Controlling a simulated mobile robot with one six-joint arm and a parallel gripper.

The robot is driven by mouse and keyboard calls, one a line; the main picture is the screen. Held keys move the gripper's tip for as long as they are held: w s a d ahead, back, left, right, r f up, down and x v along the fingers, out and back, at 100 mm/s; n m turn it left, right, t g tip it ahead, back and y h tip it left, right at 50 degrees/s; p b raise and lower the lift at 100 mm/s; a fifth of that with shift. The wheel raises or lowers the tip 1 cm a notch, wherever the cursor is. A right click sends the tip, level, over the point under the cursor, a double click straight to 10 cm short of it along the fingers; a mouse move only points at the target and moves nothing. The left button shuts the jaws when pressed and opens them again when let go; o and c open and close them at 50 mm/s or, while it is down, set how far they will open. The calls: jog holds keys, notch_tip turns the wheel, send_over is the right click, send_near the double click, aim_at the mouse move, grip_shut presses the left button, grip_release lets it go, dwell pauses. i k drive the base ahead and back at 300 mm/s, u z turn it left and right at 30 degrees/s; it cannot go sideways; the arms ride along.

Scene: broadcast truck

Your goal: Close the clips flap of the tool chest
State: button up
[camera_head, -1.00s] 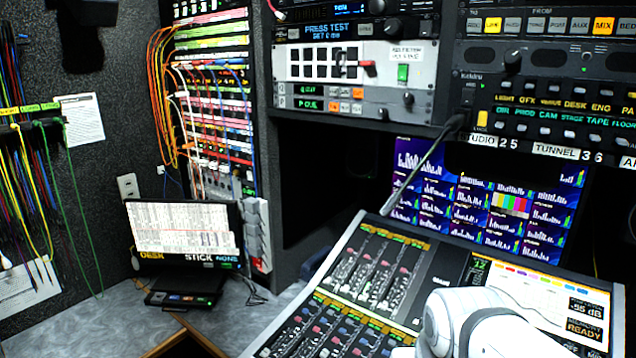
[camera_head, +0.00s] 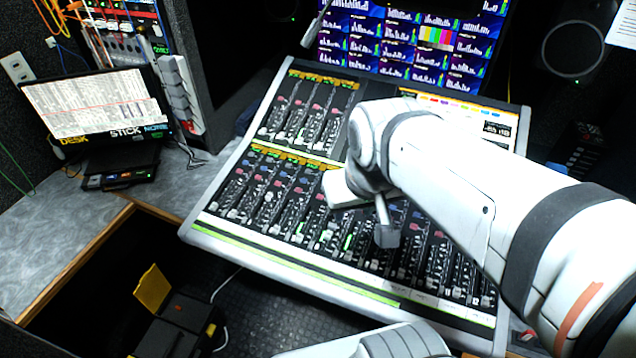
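A dark tool chest (camera_head: 180,318) stands low at the bottom left of the head view, on the floor below the desk level. A yellow flap (camera_head: 152,288) stands up, tilted, at its back left; I take it for the clips flap, though no label is readable. A small yellow part also shows at the chest's right side. My white arm comes in from the right over the mixing desk. My gripper (camera_head: 386,234) hangs at its end, above the faders and well to the right of the chest. Its fingers do not show clearly. The chest's lower front is cut off or dark.
The mixing desk (camera_head: 215,231) fills the middle, between my gripper and the monitors behind. A grey counter with a wooden edge (camera_head: 75,262) runs along the left, bearing a laptop-like screen (camera_head: 95,104). A white cable lies beside the chest on the dark floor.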

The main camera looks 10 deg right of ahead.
aim_at(152, 288)
jog(key=u, duration=1.55)
jog(key=i, duration=1.1)
jog(key=u, duration=0.3)
